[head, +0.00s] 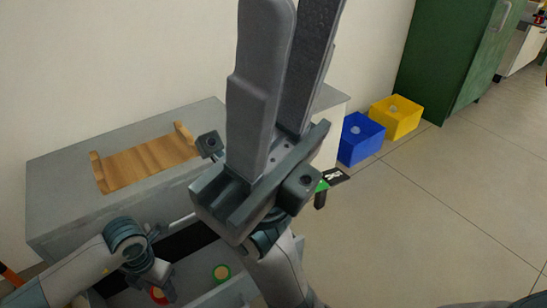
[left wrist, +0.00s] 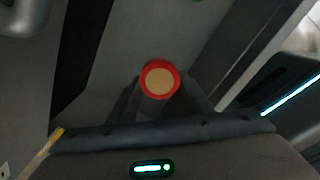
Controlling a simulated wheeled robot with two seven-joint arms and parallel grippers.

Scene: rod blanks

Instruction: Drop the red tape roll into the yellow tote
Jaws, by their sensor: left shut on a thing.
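The red tape roll (head: 158,297), a red ring with a tan middle, shows at the bottom left of the head view. My left gripper (head: 156,284) is shut on it, inside or just above the open grey drawer; I cannot tell its height. In the left wrist view the roll (left wrist: 160,80) sits between the two dark fingers. The yellow tote (head: 396,119) stands on the floor at the upper right, far from the left gripper, with a small pale thing inside. My right gripper (head: 301,14) is large in the middle, pointing up, its fingers apart and empty.
A blue tote (head: 360,141) stands beside the yellow one, on its left. A wooden tray (head: 148,160) lies on the grey counter (head: 62,185). A green cabinet (head: 455,60) stands behind the totes. The floor at right is clear.

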